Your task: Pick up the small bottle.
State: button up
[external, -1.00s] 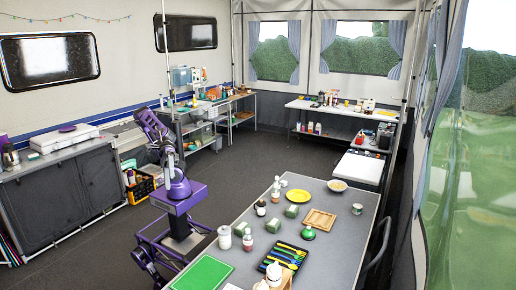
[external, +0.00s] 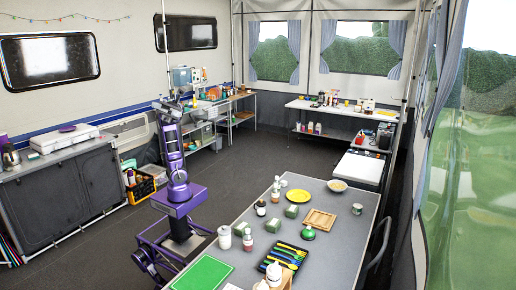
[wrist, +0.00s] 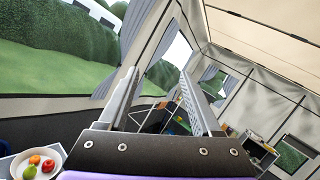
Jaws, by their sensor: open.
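Several small bottles stand upright on the grey table in the external view. They include a dark bottle (external: 261,208), a white bottle with a red-brown label (external: 248,240) and a white one at the back (external: 276,190). I cannot tell which one the task means. My arm stands nearly upright left of the table, with my gripper (external: 165,103) high up and away from the bottles. In the wrist view my gripper (wrist: 160,92) is open, with nothing between its fingers. It faces the windows and tent wall, and no bottle can be made out there.
The table (external: 335,235) also bears a yellow plate (external: 299,196), a wooden tray (external: 319,219), a green board (external: 203,272) and a cutlery tray (external: 284,257). A bowl of fruit (wrist: 38,162) shows in the wrist view. The floor (external: 85,245) left of my base is clear.

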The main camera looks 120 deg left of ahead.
jog(key=w+a+r+t, duration=0.1)
jog(key=w+a+r, duration=0.2)
jog(key=a, duration=0.3)
jog(key=w+a+f+m+y+p, duration=0.1)
jog(key=w+f+m+y, duration=0.15)
jog(key=f, duration=0.55)
jog(key=w+a+f+m+y+p, duration=0.1)
jog(key=w+f+y, duration=0.25)
jog(key=f, duration=0.55)
jog(key=m+g+y+p, duration=0.4)
jog(key=m+g+y, duration=0.3)
jog(key=m+y, duration=1.15)
send_near(248, 229)
jog(key=shift+w+a+f+m+h+b, duration=1.15)
jog(key=shift+w+a+f+b, duration=0.4)
jog(key=shift+b, duration=0.5)
jog(key=shift+w+a+f+m+h+b, duration=1.1)
jog(key=shift+w+a+f+b, duration=0.25)
jog(key=shift+f+b, duration=0.55)
jog(key=shift+d+r, duration=0.1)
jog(key=shift+r, duration=0.15)
grip_shut()
